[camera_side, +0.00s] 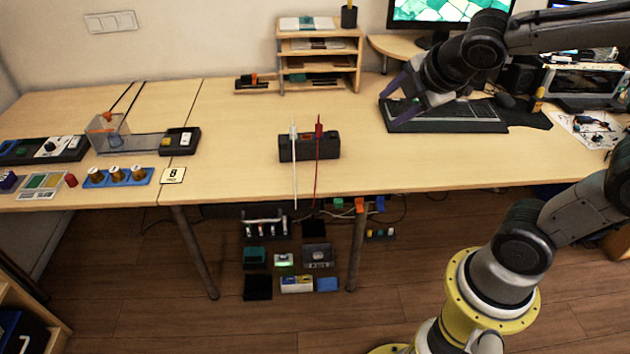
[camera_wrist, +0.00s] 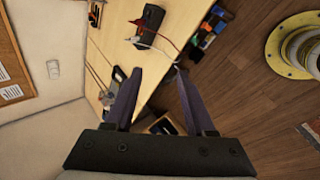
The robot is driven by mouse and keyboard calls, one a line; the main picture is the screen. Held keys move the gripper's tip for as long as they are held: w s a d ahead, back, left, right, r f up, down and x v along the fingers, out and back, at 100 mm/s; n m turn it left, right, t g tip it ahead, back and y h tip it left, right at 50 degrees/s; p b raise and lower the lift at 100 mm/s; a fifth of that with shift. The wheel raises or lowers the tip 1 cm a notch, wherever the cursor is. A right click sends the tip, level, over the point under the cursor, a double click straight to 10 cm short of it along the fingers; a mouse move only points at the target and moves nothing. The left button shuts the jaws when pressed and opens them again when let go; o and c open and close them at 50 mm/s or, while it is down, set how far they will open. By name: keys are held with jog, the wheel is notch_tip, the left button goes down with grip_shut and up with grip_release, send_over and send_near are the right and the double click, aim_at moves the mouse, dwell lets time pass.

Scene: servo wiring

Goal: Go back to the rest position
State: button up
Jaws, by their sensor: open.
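My gripper (camera_side: 396,95) is raised over the right half of the desk, in front of the black keyboard (camera_side: 445,115) in the side view. In the wrist view its two purple fingers (camera_wrist: 158,82) are spread apart with nothing between them. A black block (camera_side: 309,147) stands mid-desk with a white cable (camera_side: 295,165) and a red cable (camera_side: 317,165) at it; both hang toward the desk's front edge. The block also shows in the wrist view (camera_wrist: 150,22), well away from my fingers.
A wooden shelf (camera_side: 318,55) stands at the back, and a monitor (camera_side: 450,12) at the back right. A clear box (camera_side: 106,132), a blue tray with brass-coloured knobs (camera_side: 118,178) and dark modules fill the left end. The desk (camera_side: 225,120) is bare left of the block.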

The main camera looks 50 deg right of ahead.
jog(key=s+a+f+m+g+y, duration=0.1)
jog(key=s+a+m, duration=0.1)
jog(key=s+m, duration=0.4)
jog(key=s+a+f+m+g+y, duration=0.1)
jog(key=s+a+m+y, duration=0.1)
jog(key=s+m, duration=0.4)
jog(key=shift+a+m, duration=0.85)
jog(key=shift+m, duration=0.25)
jog(key=shift+s, duration=0.1)
